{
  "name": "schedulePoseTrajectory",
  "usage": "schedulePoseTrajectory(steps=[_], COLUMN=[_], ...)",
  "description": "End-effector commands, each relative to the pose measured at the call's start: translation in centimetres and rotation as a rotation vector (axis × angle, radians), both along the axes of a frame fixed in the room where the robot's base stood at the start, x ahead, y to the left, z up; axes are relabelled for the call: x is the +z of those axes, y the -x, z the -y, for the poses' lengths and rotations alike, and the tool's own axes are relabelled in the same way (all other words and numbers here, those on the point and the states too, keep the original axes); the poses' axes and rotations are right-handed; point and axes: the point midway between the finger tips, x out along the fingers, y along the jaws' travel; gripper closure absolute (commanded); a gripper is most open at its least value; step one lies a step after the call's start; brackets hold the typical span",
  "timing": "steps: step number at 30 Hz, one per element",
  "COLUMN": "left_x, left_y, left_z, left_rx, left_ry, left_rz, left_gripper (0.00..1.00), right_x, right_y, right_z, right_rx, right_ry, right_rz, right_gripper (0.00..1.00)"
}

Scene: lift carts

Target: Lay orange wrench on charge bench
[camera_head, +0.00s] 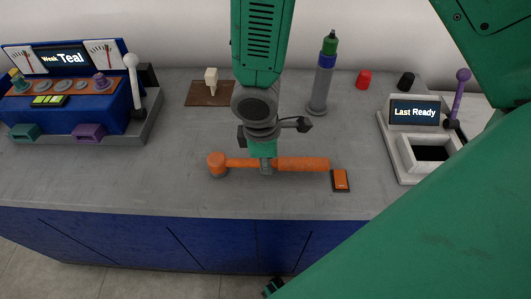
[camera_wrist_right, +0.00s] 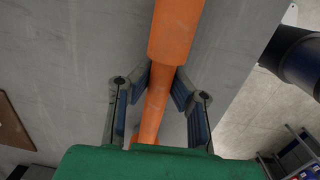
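The orange wrench (camera_head: 300,164) lies across the middle of the grey bench top (camera_head: 150,185), near its front edge, with its round head at the left. I cannot tell whether it rests on the bench or hangs just above it. My right gripper (camera_head: 265,165) comes down on the wrench's thin shaft. In the right wrist view its two fingers (camera_wrist_right: 163,82) stand on both sides of the wrench (camera_wrist_right: 174,35) and appear to press on it. The gripper hides part of the shaft. My left gripper is not clearly seen.
A small orange-and-black box (camera_head: 340,180) sits by the wrench's right end. A blue console (camera_head: 75,95) stands left, a grey "Last Ready" station (camera_head: 400,150) right. Behind are a grey bottle (camera_head: 321,85), a brown board (camera_head: 205,98), red (camera_head: 363,80) and black (camera_head: 405,82) caps.

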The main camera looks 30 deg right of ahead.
Motion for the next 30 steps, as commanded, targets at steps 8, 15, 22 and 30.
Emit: schedulePoseTrajectory(steps=[8, 15, 22, 30], left_x=[0.0, 0.1, 0.1, 0.1], left_y=[0.0, 0.2, 0.2, 0.2], left_z=[0.0, 0.0, 0.0, 0.1], left_rx=[0.000, 0.000, 0.000, 0.000], left_ry=[0.000, 0.000, 0.000, -0.001], left_rz=[0.000, 0.002, 0.003, 0.002], left_gripper=[1.00, 1.00, 1.00, 1.00], right_x=[0.0, 1.3, 5.9, 10.6], right_y=[0.0, -0.1, -0.2, -0.3], right_z=[0.0, -0.2, -0.5, -0.8], right_rx=[-0.001, -0.003, -0.003, -0.002], right_ry=[0.002, 0.002, -0.004, -0.003], right_rz=[-0.001, 0.001, 0.004, 0.001], right_gripper=[0.65, 0.65, 0.65, 0.65])
